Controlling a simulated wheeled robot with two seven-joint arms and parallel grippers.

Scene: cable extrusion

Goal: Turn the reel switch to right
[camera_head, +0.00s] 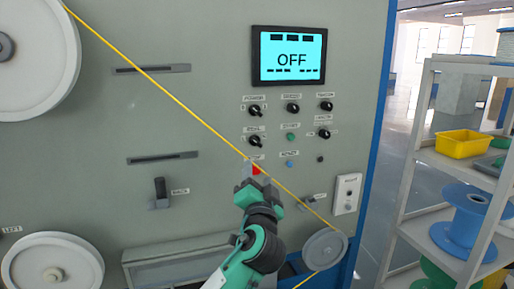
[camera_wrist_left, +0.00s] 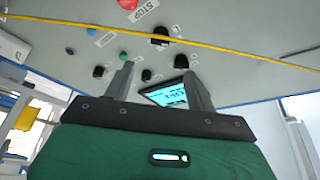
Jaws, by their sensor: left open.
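The control panel (camera_head: 225,125) carries several black rotary knobs with small labels that I cannot read, so I cannot tell which is the reel switch. Upper-row knobs are at the left (camera_head: 254,110), middle (camera_head: 293,108) and right (camera_head: 326,106). Lower knobs sit at the left (camera_head: 255,141) and right (camera_head: 324,134). My left gripper (camera_head: 258,183) is in front of the panel, just below the red stop button (camera_head: 256,170). In the left wrist view its two fingers (camera_wrist_left: 160,82) are apart and empty, pointing toward the knobs. My right gripper is not in view.
A yellow cable (camera_head: 180,103) runs diagonally across the panel front, close to the left gripper and lower-left knob. A screen (camera_head: 291,58) reading OFF is above the knobs. Green (camera_head: 291,137) and blue (camera_head: 289,164) buttons sit among them. A shelf (camera_head: 425,115) stands at the right.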

